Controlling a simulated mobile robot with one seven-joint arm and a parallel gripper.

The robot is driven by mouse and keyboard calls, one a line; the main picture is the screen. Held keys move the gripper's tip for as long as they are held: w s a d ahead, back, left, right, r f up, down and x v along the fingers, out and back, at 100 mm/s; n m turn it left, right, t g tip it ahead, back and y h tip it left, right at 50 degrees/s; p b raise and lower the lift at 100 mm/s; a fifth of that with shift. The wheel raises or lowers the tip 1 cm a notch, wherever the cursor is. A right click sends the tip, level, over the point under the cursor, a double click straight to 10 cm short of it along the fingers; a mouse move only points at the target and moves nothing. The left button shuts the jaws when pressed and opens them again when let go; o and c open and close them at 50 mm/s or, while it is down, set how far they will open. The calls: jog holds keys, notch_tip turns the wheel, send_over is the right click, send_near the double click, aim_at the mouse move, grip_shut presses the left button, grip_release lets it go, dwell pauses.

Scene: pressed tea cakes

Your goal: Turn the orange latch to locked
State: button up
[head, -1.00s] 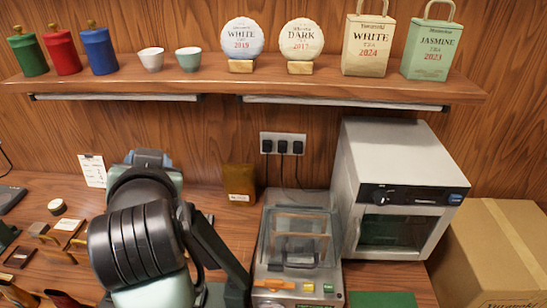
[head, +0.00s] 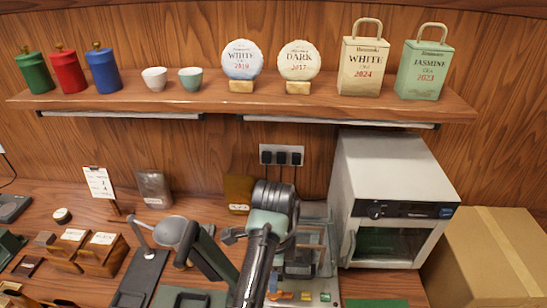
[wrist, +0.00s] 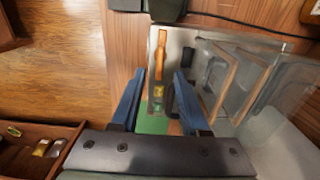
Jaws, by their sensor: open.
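The orange latch (wrist: 161,52) is a slim orange bar on the metal front strip of a clear-lidded machine (wrist: 188,42). My gripper (wrist: 159,74) is open. Its two blue fingers stand apart, and in the wrist view the latch shows just beyond the fingertips, in line with the gap, with nothing held. Yellow and green parts sit on the same strip, seen between the fingers. In the head view a small orange part (head: 280,295) shows at the machine's front edge, partly behind my arm. My gripper's fingers cannot be made out there.
A white oven-like box (head: 395,180) stands right of the machine, and a cardboard box (head: 490,262) further right. A shelf (head: 215,100) with tea goods runs above.

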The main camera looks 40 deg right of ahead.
aim_at(279, 294)
notch_tip(279, 294, down, 7)
jog(key=shift+r+p, duration=0.1)
jog(key=shift+p, duration=0.45)
grip_shut()
